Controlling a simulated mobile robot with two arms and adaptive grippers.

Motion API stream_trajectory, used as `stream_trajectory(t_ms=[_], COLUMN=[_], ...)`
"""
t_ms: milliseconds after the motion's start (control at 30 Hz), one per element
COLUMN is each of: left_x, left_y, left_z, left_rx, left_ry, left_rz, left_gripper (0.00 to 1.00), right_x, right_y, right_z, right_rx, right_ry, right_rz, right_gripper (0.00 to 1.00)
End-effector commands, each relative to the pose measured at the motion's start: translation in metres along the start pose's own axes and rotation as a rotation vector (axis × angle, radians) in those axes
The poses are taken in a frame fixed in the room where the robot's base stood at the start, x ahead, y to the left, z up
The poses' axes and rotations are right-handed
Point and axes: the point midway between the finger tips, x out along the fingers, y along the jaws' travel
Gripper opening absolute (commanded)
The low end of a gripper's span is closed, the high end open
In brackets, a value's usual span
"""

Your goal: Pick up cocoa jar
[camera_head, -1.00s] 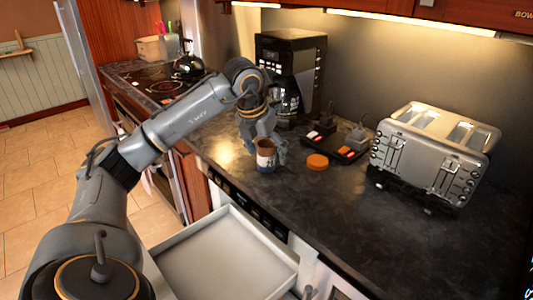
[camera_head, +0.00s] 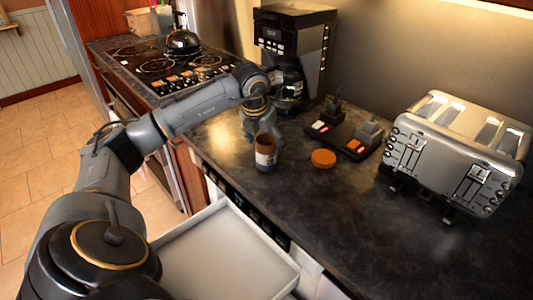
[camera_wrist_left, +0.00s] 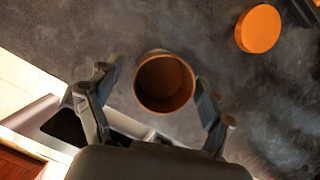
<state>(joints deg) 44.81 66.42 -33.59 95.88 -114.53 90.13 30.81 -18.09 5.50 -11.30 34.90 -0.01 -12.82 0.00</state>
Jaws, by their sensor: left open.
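The cocoa jar (camera_head: 265,151) stands upright and open on the dark counter, brown at the top with a pale and dark label. In the left wrist view the jar (camera_wrist_left: 164,82) shows from above as a brown ring, between the two fingers with gaps on both sides. The orange lid (camera_head: 323,158) lies on the counter to the right of the jar. It also shows in the left wrist view (camera_wrist_left: 258,28). My right gripper is not in view.
A coffee machine (camera_head: 292,50) stands behind the gripper. An open drawer (camera_head: 228,265) juts out below the counter edge. The counter in front of the lid is clear.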

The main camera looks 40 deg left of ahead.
Motion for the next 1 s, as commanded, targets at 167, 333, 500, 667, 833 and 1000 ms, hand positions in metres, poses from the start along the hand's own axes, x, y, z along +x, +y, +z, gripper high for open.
stream_trajectory(t_ms=[167,333,500,667,833,1000], left_x=[0.015,0.041,0.053,0.054,0.054,0.053], left_y=[-0.002,-0.004,-0.003,-0.003,-0.003,-0.003], left_z=[-0.002,-0.003,-0.003,-0.003,-0.003,-0.003], left_rx=[0.001,0.000,0.000,0.000,0.000,0.000], left_ry=[0.004,0.003,0.000,-0.001,-0.001,-0.001], left_rz=[-0.001,-0.001,0.000,0.000,0.000,0.000], left_gripper=[0.80,0.80,0.80,0.80,0.52,0.21], right_x=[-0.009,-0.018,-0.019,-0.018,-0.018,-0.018], right_y=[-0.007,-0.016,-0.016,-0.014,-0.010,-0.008], right_z=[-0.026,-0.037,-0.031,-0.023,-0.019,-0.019], right_rx=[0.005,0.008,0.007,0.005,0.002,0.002], right_ry=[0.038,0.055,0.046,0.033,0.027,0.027], right_rz=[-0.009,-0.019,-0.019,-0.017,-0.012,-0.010], right_gripper=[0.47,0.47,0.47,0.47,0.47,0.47])
